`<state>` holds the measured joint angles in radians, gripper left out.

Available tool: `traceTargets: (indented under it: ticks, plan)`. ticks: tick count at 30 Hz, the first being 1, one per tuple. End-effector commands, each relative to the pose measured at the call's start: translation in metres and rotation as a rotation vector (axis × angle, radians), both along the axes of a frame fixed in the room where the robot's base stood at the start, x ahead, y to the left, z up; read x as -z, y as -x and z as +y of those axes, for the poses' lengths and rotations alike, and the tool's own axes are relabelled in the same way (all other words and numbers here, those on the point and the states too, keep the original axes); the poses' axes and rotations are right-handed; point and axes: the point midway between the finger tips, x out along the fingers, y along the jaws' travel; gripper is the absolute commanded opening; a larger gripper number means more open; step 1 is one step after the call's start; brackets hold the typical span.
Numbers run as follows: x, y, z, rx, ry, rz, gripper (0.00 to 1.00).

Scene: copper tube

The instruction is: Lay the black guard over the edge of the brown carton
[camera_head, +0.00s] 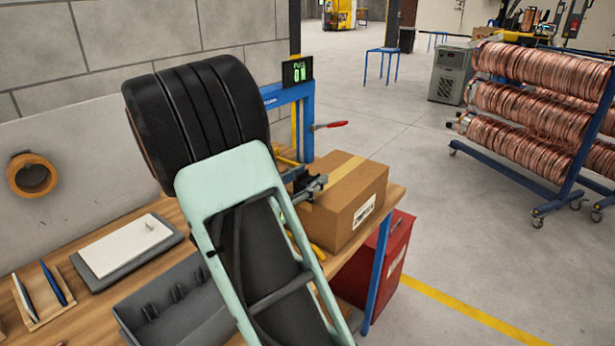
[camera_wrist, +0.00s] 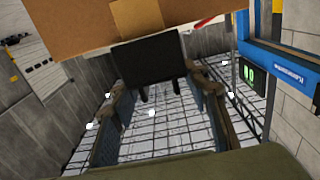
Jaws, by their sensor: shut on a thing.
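The brown carton (camera_head: 345,205) stands at the right end of the workbench, with yellow tape along its top and a white label on its side. In the wrist view the carton (camera_wrist: 85,28) fills the top of the picture. The black guard (camera_wrist: 148,62) is a dark panel that overlaps the carton's near edge there; I cannot tell whether it touches the carton. My gripper (camera_wrist: 158,80) is shut on the guard, a finger at either side. In the head view my gripper (camera_head: 308,187) is beside the carton's left side, and my arm hides much of it.
A blue frame (camera_head: 306,125) with a green display and a red handle stands behind the carton. A grey tray (camera_head: 150,315) and a white pad (camera_head: 125,243) lie on the bench. A red cabinet (camera_head: 397,255) is under the bench end.

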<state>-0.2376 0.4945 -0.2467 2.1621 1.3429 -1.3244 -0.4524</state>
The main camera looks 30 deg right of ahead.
Motion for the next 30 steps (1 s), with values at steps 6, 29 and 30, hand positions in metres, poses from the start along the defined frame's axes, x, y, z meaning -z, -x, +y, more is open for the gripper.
traceTargets:
  ticks: [6,29,30]
  plan:
    - [0.019,0.0,0.0,0.0,0.0,0.0,0.19]
    - [0.036,-0.001,-0.004,0.0,0.0,-0.001,0.19]
    - [0.036,-0.001,-0.004,0.0,0.0,-0.001,0.19]
